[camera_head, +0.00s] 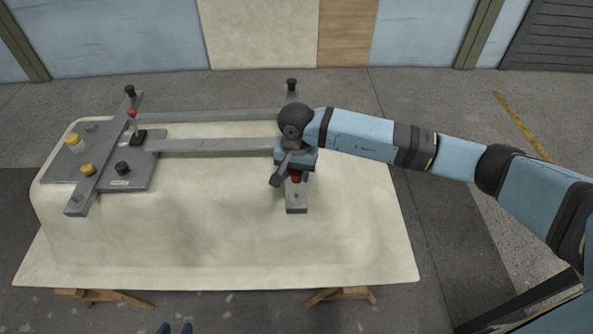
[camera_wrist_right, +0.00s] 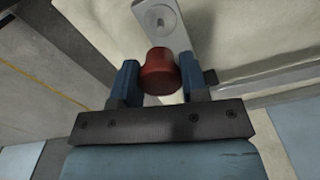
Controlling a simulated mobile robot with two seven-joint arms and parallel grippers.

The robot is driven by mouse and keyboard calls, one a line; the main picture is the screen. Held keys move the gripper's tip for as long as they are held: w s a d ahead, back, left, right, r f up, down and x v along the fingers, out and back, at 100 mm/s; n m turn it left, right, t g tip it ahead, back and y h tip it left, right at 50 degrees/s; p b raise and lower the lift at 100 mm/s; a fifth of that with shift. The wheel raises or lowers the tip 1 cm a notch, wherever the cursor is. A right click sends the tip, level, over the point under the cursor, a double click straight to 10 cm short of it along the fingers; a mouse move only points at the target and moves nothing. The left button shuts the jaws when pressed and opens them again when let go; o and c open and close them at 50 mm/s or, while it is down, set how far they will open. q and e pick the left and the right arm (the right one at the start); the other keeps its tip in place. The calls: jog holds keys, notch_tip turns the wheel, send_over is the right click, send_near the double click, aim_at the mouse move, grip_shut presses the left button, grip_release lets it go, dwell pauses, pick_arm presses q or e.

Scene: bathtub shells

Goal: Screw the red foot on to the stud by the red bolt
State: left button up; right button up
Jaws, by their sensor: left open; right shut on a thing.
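The red foot (camera_head: 297,178) is a short round piece held by my right gripper (camera_head: 294,172) above the near end of the grey frame. In the right wrist view, the foot (camera_wrist_right: 160,73) sits between the blue fingers of the right gripper (camera_wrist_right: 156,82). A pale stud (camera_wrist_right: 158,18) on a grey end plate lies just beyond the foot; whether they touch is not clear. The plate (camera_head: 297,209) also shows in the head view.
A pale tub shell (camera_head: 180,230) lies upside down on wooden supports. Grey frame bars (camera_head: 215,147) cross its top. A black foot (camera_head: 291,84) stands at the back.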

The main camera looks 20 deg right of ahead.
aim_at(296, 193)
notch_tip(296, 193, down, 4)
jog(key=b, duration=0.3)
jog(key=shift+r, duration=0.1)
jog(key=shift+f+b, duration=0.4)
jog(key=shift+f, duration=0.1)
pick_arm(q)
notch_tip(296, 193, down, 4)
jog(key=shift+w+r, duration=0.15)
jog(key=shift+r, duration=0.05)
pick_arm(e)
jog(key=shift+f, duration=0.1)
pick_arm(q)
jog(key=shift+f+b, duration=0.95)
jog(key=shift+b, duration=0.05)
dwell(0.5)
jog(key=shift+f+b, duration=0.7)
pick_arm(e)
jog(key=shift+f, duration=0.8)
pick_arm(q)
jog(key=shift+w+d+f+b, duration=0.1)
jog(key=shift+f+b, duration=0.1)
jog(key=shift+b, duration=0.25)
pick_arm(e)
jog(key=shift+f, duration=0.5)
jog(key=o, duration=1)
